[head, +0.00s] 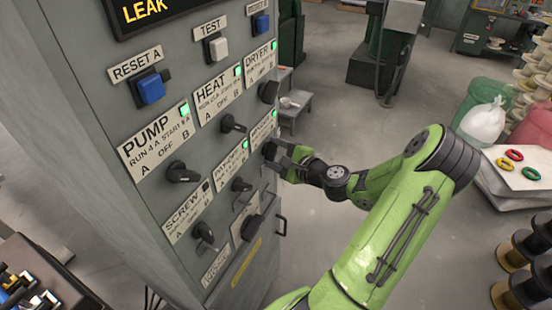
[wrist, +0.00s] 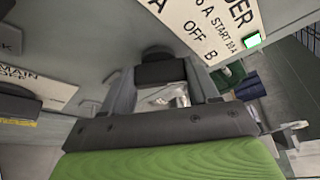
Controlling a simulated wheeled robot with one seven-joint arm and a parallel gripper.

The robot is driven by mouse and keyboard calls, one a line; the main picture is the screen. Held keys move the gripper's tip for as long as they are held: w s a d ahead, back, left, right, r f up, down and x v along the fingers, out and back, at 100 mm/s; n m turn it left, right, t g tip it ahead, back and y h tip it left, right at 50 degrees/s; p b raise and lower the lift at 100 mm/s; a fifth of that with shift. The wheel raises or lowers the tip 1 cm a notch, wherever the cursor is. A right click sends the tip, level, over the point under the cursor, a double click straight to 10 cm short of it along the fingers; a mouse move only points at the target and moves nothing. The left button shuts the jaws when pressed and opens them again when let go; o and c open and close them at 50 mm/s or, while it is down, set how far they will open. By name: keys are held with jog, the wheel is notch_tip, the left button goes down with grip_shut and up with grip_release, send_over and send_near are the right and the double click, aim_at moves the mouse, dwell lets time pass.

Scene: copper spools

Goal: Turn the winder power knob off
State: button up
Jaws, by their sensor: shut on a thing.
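The winder knob (head: 269,150) is a black knob on the grey control panel, under the winder label (head: 262,131), at the right of the middle row. In the wrist view, the label (wrist: 210,28) ends in "DER" and shows A, OFF and B, with a lit green lamp (wrist: 252,40). My gripper (head: 276,157) is at the panel with its fingers on both sides of the knob (wrist: 160,73), shut on it. The fingers hide part of the knob, so which mark it points to cannot be told.
The heat knob (head: 232,124), dryer knob (head: 268,92), pump knob (head: 182,172) and screw knob (head: 203,233) sit around it on the panel. A handle (head: 281,218) sticks out below. Open floor lies right of the panel; dark spools (head: 527,285) stand at far right.

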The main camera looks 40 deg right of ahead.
jog(key=n+b, duration=0.1)
jog(key=b, duration=0.2)
jog(key=n+t+b, duration=0.1)
jog(key=n+b, duration=0.1)
jog(key=b, duration=0.1)
jog(key=f+n+t+h+b, duration=0.1)
jog(key=b, duration=0.2)
jog(key=shift+r+n+t+b, duration=0.2)
jog(key=shift+n+t+b, duration=0.1)
jog(key=shift+n+b, duration=0.6)
jog(key=o, duration=1.1)
jog(key=shift+r, duration=0.1)
jog(key=shift+c, duration=0.2)
jog(key=shift+s, duration=0.15)
jog(key=s+b, duration=0.2)
jog(key=s, duration=1.3)
jog(key=shift+s+a, duration=0.25)
jog(key=shift+a, duration=0.2)
